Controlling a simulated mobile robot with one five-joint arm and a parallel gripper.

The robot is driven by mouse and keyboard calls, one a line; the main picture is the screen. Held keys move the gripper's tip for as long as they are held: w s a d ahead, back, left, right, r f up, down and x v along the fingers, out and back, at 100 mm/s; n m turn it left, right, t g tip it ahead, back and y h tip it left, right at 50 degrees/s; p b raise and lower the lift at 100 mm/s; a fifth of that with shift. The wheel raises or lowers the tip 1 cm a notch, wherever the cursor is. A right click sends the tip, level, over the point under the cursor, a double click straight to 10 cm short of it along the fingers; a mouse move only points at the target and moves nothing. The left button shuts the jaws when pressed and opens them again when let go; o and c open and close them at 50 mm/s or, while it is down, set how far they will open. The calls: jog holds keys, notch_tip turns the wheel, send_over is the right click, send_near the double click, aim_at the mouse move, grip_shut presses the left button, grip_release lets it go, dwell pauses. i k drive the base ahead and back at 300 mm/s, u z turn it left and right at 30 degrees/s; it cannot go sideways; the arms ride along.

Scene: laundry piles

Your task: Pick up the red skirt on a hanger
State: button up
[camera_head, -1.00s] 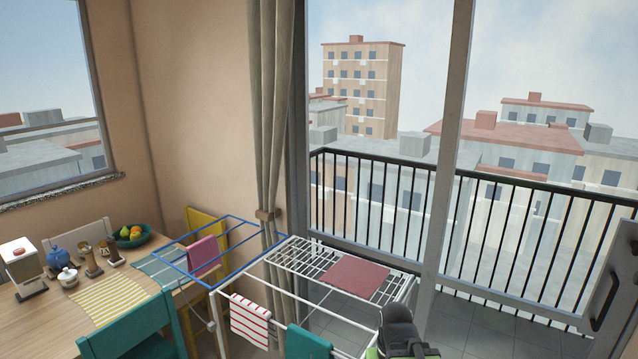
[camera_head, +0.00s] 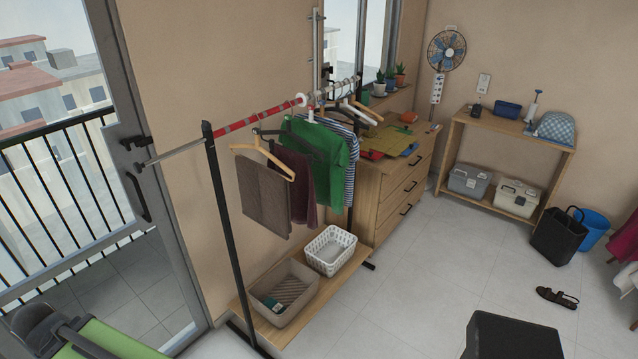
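A clothes rack (camera_head: 223,200) stands left of centre against the wall. On it hang a grey-brown garment (camera_head: 263,197) on a wooden hanger (camera_head: 265,150), a dark maroon garment (camera_head: 296,185) just behind it, a green top (camera_head: 328,165) and a striped top (camera_head: 345,185). The maroon garment is the reddest on the rack and is partly covered; I cannot tell for sure that it is the skirt. A crimson cloth (camera_head: 626,241) is cut off at the right edge. My gripper is not in view.
A beige basket (camera_head: 271,311) and a white basket (camera_head: 342,232) sit on the rack's low shelf. A wooden dresser (camera_head: 372,205) stands behind.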

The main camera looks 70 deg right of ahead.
aim_at(302, 197)
jog(key=u, duration=0.2)
jog(key=k, duration=0.1)
jog(key=z, duration=2.3)
